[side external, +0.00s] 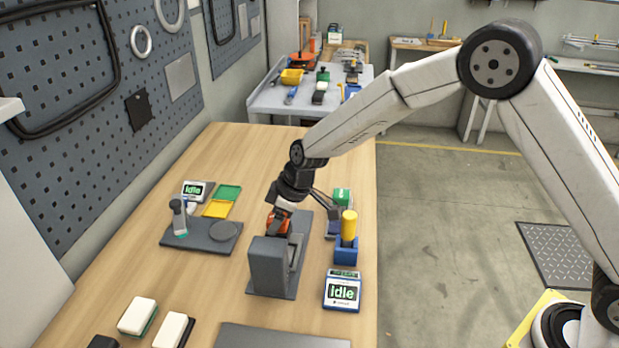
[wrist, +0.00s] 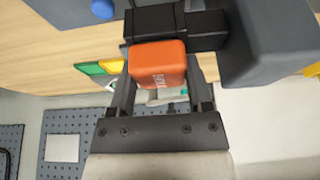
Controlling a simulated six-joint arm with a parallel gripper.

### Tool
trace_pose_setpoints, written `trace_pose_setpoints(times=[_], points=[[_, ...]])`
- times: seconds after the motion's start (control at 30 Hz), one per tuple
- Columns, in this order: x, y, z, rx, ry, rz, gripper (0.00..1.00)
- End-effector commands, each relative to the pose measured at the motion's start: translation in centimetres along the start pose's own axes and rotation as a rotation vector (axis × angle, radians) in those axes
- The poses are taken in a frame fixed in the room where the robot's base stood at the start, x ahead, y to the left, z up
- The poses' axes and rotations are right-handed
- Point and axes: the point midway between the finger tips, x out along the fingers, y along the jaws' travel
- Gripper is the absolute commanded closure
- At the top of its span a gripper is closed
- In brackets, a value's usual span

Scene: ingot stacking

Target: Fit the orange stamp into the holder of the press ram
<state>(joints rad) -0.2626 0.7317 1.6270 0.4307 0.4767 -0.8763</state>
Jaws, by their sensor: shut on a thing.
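The orange stamp (side external: 277,224) is between the jaws of my gripper (side external: 281,212) at the grey press (side external: 268,265). In the wrist view the stamp (wrist: 157,66) shows its orange face with small pale lettering. The two dark fingers of my gripper (wrist: 160,82) are shut on its sides. A black block of the press, seemingly the ram with its holder (wrist: 155,20), lies right beyond the stamp. The stamp overlaps it in this view. I cannot tell whether the stamp touches or sits in the holder, as the stamp's far end is hidden.
A dark base with a handle (side external: 205,236), green (side external: 229,192) and yellow (side external: 217,209) pads lie left. White-topped blocks (side external: 138,315) are in front. The wooden table behind is clear.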

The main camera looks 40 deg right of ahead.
Motion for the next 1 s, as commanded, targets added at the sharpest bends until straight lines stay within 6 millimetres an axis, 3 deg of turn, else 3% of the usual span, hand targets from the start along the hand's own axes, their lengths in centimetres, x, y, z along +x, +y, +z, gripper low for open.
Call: trace_pose_setpoints(times=[0.03, 0.07, 0.17, 0.63, 1.0], points=[[0.1, 0.0, 0.0, 0.0, 0.001, 0.0, 1.0], [0.1, 0.0, 0.0, 0.0, 0.001, 0.001, 0.33], [0.1, 0.0, 0.0, 0.0, 0.001, 0.001, 0.01], [-0.6, 0.0, 0.0, 0.0, 0.0, 0.0, 0.0], [-4.3, 0.1, 0.0, 0.0, 0.002, 0.002, 0.0]])
